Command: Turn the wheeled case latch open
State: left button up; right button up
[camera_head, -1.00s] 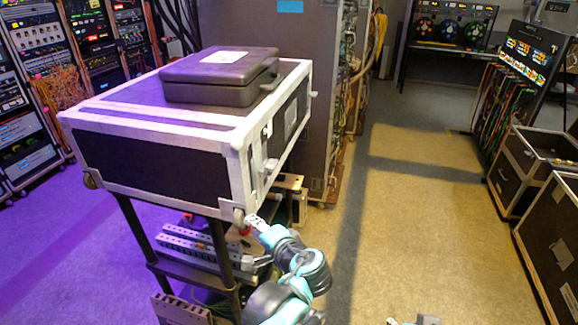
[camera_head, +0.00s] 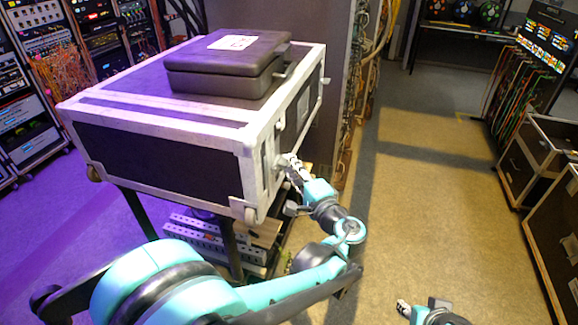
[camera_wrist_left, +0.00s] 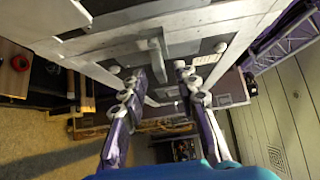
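The wheeled case (camera_head: 165,160) is black with pale metal edges and sits on a dark stand. Its latch (camera_head: 281,161) is a small pale piece on the right-hand side face. My left gripper (camera_head: 291,168) is at this face, with its fingertips right by the latch and partly covering it. In the left wrist view the two fingers (camera_wrist_left: 160,82) are spread apart, with the case's side face just beyond them. I cannot tell whether they touch the latch. My right gripper (camera_head: 404,308) shows only partly at the bottom edge, away from the case; its opening is unclear.
A closed dark box (camera_head: 228,65) with a white label lies on top of the case. A tall equipment rack (camera_head: 340,100) stands close behind it. Open floor (camera_head: 420,200) lies to the right, bounded by black road cases (camera_head: 535,165).

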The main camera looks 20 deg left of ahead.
pick_arm(q)
jog(key=shift+x, duration=0.9)
grip_shut()
jog(key=shift+f, duration=0.1)
jog(key=shift+s+m+g+h+p, duration=0.15)
jog(key=shift+m+g+h+p, duration=0.2)
jog(key=shift+p, duration=0.4)
